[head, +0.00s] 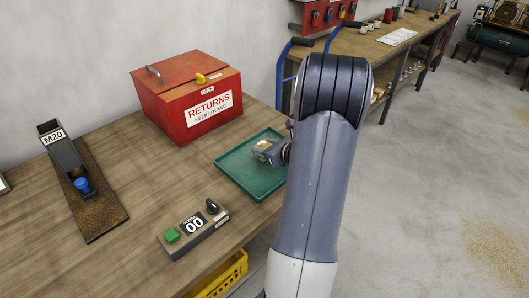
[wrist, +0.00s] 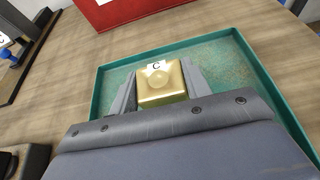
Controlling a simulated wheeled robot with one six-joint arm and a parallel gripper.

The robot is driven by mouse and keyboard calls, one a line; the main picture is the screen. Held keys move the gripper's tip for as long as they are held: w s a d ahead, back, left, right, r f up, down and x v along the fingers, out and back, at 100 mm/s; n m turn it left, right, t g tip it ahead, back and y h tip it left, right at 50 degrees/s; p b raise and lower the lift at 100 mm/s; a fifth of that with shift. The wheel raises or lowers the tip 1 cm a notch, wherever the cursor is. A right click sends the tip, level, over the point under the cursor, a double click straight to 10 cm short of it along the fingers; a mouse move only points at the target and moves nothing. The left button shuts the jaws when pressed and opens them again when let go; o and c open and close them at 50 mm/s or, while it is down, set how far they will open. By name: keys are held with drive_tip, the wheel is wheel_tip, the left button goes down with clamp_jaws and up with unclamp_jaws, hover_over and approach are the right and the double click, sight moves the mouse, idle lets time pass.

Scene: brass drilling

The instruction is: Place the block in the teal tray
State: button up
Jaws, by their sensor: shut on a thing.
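The brass block (wrist: 162,88) has a round feature on its near face and a label with the letter C on top. My gripper (wrist: 160,92) is shut on it, with one finger on each side. In the head view the block (head: 264,145) shows small at the end of my gripper (head: 265,150), over the teal tray (head: 238,181). The tray's rim (wrist: 98,90) surrounds the block in the wrist view. I cannot tell whether the block touches the tray floor. My arm hides the tray's right part in the head view.
A red returns box (head: 190,97) stands behind the tray. A counter box with a green button (head: 194,232) sits in front, near the table edge. A dark M20 chute (head: 78,180) stands at the left. The wooden table (head: 140,185) is bare between them.

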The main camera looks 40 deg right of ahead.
drive_tip(key=shift+f, duration=1.05)
drive_tip(key=shift+f, duration=0.2)
drive_tip(key=o, duration=1.4)
drive_tip(key=shift+o, duration=0.2)
drive_tip(key=shift+r, duration=0.1)
drive_tip(key=shift+r, duration=0.2)
drive_tip(key=b+v, duration=0.1)
drive_tip(key=v, duration=1.1)
drive_tip(key=shift+f, duration=0.2)
